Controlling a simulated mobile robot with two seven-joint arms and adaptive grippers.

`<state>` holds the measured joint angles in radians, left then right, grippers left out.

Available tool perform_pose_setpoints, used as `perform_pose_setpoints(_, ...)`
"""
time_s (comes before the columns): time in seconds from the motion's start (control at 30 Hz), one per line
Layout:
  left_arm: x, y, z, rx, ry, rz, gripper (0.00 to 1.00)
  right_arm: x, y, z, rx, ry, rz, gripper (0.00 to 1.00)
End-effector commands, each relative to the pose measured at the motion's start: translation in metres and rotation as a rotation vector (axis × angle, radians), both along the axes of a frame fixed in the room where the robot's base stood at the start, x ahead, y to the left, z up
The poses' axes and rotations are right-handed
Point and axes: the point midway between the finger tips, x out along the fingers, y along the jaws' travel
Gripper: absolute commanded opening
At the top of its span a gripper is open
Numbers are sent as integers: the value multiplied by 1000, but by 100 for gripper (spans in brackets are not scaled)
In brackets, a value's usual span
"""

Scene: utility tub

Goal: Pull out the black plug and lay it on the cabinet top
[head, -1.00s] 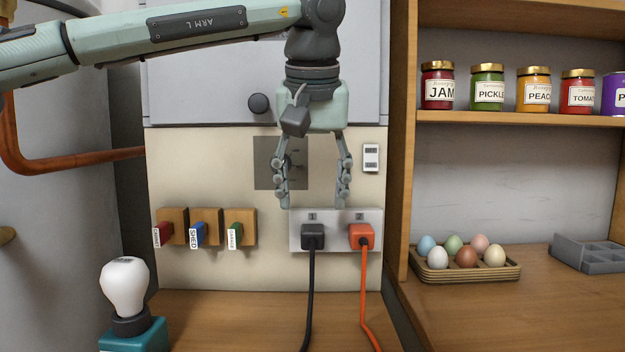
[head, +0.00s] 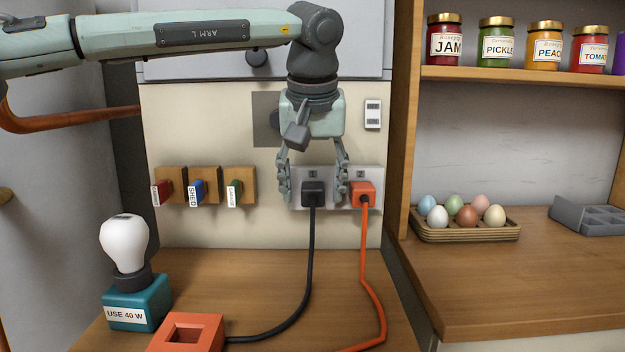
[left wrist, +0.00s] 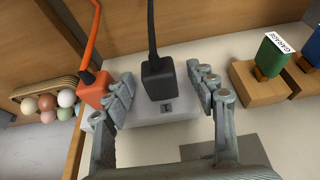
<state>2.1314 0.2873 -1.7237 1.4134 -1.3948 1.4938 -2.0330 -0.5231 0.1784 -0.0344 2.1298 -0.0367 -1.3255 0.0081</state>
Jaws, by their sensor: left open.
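The black plug (head: 313,193) sits in the left socket of a white outlet plate (head: 333,172) on the wall, its black cord hanging down. An orange plug (head: 362,194) sits in the right socket. My left gripper (head: 313,196) is open, with one finger on each side of the black plug; contact is not clear. In the left wrist view the black plug (left wrist: 158,80) lies between the spread fingers (left wrist: 162,98), and the orange plug (left wrist: 93,88) is close beside one finger. The cabinet top (head: 240,285) is the wooden surface below. My right gripper is not in view.
An orange block with a square opening (head: 188,334) and a bulb on a teal base (head: 137,303) stand on the cabinet top. Keys on wooden blocks (head: 208,186) are left of the outlet. An egg tray (head: 465,233) is on the right counter.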

Motion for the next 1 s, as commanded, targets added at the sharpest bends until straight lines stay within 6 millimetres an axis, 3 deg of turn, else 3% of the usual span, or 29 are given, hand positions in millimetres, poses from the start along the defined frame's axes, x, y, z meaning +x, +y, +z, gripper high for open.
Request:
perform_pose_setpoints(0.07, 0, 0, 0, 0, 0, 0, 57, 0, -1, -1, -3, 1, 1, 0)
perform_pose_setpoints(0.5, 0, 0, 0, 0, 0, 0, 4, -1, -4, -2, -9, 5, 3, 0)
perform_pose_setpoints(1.0, -12, -1, 0, -1, -1, -1, 3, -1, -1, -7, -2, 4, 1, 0)
